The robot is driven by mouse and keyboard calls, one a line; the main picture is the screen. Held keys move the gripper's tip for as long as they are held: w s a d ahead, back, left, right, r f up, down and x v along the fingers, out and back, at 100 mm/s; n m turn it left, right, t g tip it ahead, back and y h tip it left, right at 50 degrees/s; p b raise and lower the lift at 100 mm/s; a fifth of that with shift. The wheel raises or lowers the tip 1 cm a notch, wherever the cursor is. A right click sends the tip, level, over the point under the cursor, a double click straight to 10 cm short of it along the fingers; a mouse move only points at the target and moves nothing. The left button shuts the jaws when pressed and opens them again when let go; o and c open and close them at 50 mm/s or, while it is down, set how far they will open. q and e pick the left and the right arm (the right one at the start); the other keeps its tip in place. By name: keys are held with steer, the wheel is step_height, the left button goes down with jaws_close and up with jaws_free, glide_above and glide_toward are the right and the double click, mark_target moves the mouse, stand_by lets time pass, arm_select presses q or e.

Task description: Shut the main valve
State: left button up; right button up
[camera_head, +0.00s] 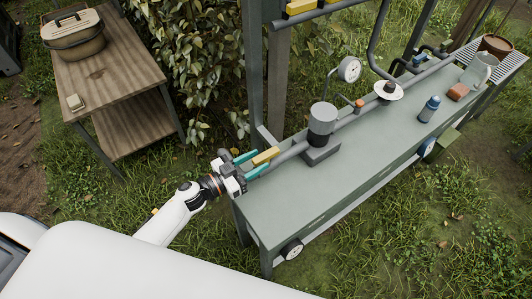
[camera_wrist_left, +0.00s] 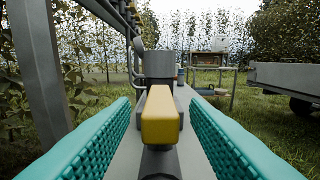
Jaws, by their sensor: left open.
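The main valve's yellow lever (camera_head: 266,156) sits above the grey pipe at the near left end of the green bench (camera_head: 266,213). The lever looks roughly in line with the pipe. My left gripper (camera_head: 251,164) is open at the lever's near end, its two teal fingers pointing along the bench. In the left wrist view the yellow lever (camera_wrist_left: 160,118) stands in the middle between the fingers, with a visible gap on both sides. It looks untouched. The valve body below it is mostly hidden. My right gripper is not in view.
A grey cylinder (camera_head: 322,121) stands on the bench just beyond the lever. A pressure gauge (camera_head: 349,69), a white disc (camera_head: 388,91) and a blue bottle (camera_head: 429,109) are farther along. A dark post (camera_head: 279,80) rises behind the pipe. A wooden table (camera_head: 110,71) stands left.

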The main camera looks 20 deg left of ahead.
mark_target(278, 149)
arm_select(q)
steer(key=shift+x, duration=2.05)
steer(key=shift+c, duration=0.5)
jaws_close()
